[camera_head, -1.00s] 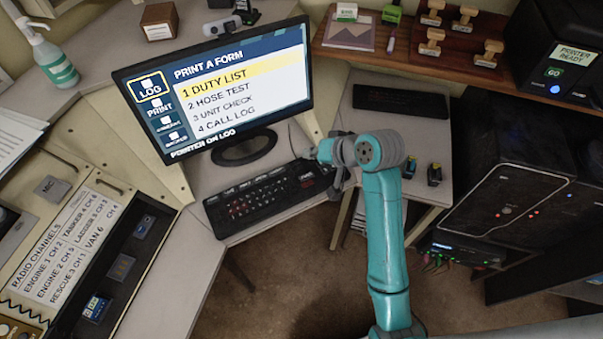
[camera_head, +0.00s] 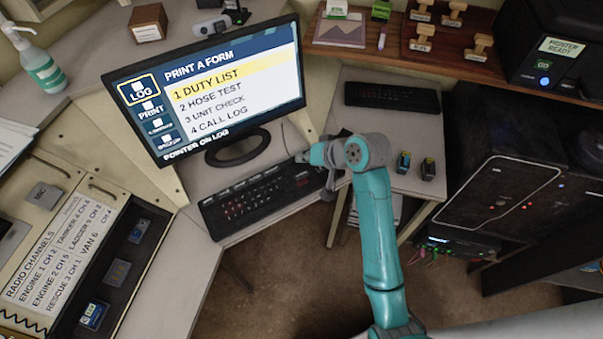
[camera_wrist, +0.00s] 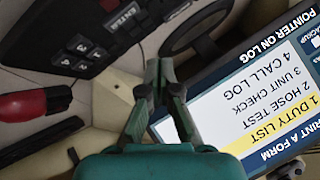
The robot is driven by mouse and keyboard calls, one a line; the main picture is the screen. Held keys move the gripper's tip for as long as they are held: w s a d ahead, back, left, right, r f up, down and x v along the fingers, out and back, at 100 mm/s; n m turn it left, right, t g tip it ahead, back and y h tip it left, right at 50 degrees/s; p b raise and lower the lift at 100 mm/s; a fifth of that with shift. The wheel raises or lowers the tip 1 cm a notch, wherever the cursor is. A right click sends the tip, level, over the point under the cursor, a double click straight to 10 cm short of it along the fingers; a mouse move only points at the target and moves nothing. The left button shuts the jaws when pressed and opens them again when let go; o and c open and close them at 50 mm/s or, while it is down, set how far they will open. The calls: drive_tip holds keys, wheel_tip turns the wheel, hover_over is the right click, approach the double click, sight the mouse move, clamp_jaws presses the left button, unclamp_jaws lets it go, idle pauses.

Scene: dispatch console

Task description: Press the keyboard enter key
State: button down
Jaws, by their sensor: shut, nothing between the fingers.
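The black keyboard (camera_head: 250,199) lies on the desk below the monitor in the head view. Its right end is beside my gripper (camera_head: 328,188), whose grey fingers partly hide that area. In the wrist view the enter key (camera_wrist: 122,17) shows at the top, lettered ENTER, on the dark keyboard (camera_wrist: 75,35). My gripper (camera_wrist: 159,68) is shut and empty there, its fingertips right of and below the enter key in the picture. I cannot tell how high the tips are above the desk.
The monitor (camera_head: 210,92) shows PRINT A FORM with DUTY LIST highlighted and "POINTER ON LOG". A second dark keyboard-like slab (camera_head: 392,97) lies on the right desk. Two small dark items (camera_head: 403,162) stand right of my arm. A red-ended object (camera_wrist: 35,104) shows in the wrist view.

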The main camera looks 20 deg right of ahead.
sight(304, 175)
drive_tip(key=shift+f, duration=2.35)
drive_tip(key=shift+f, duration=0.15)
drive_tip(key=shift+f, duration=0.25)
